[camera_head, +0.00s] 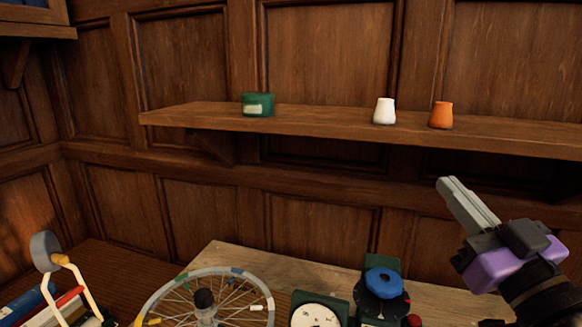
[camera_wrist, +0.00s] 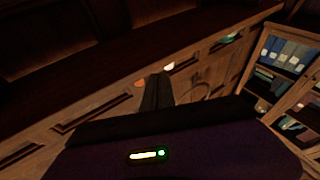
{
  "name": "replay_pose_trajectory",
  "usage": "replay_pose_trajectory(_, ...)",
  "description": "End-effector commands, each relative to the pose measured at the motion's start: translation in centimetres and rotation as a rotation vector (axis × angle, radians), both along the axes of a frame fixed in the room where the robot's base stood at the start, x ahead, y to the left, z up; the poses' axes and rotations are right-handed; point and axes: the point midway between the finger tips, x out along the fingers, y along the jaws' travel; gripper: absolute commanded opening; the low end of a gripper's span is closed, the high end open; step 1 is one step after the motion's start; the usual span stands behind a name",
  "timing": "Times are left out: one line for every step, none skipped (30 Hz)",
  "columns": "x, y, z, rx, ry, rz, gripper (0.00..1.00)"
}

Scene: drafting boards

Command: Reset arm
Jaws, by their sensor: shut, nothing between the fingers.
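My gripper (camera_head: 449,184) is at the right in the head view, raised above the table with its fingers pointing up and to the left. Its grey fingers lie together with nothing between them. In the wrist view the shut fingers (camera_wrist: 157,90) show at the centre. The fingers are apart from the wall shelf (camera_head: 330,123) and from everything on the table. A purple and black gripper body sits behind the fingers.
On the shelf stand a green container (camera_head: 258,105), a white cup (camera_head: 384,111) and an orange cup (camera_head: 441,115). Below are a spoked wheel (camera_head: 205,300), a white dial (camera_head: 317,315), a blue knob (camera_head: 384,282) and a lamp-like thing (camera_head: 46,251). A bookcase (camera_wrist: 285,75) shows in the wrist view.

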Motion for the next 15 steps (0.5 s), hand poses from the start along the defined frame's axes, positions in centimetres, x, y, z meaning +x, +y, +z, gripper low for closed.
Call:
replay_pose_trajectory(-0.6,-0.4,-1.2,0.057,-0.009,-0.021,0.00)
replay_pose_trajectory(-0.9,-0.7,-1.7,0.087,-0.019,-0.034,0.00)
replay_pose_trajectory(-1.4,-1.1,-2.5,0.122,-0.029,-0.057,0.00)
replay_pose_trajectory(-1.8,-1.4,-3.1,0.146,-0.035,-0.071,0.00)
replay_pose_trajectory(-2.3,-1.6,-3.8,0.170,-0.040,-0.087,0.00)
replay_pose_trajectory(-2.9,-1.9,-4.8,0.200,-0.046,-0.106,0.00)
replay_pose_trajectory(-3.4,-2.1,-5.5,0.218,-0.048,-0.123,0.00)
replay_pose_trajectory(-3.9,-2.3,-6.3,0.235,-0.050,-0.138,0.00)
replay_pose_trajectory(-4.7,-2.5,-7.4,0.257,-0.051,-0.158,0.00)
replay_pose_trajectory(-5.2,-2.6,-8.2,0.271,-0.049,-0.173,0.00)
replay_pose_trajectory(-5.8,-2.7,-9.0,0.283,-0.047,-0.187,0.00)
replay_pose_trajectory(-6.7,-2.8,-10.1,0.297,-0.044,-0.207,0.00)
replay_pose_trajectory(-7.3,-2.8,-11.0,0.305,-0.038,-0.220,0.00)
replay_pose_trajectory(-8.0,-2.8,-11.8,0.313,-0.033,-0.233,0.00)
replay_pose_trajectory(-8.9,-2.7,-13.0,0.320,-0.025,-0.250,0.00)
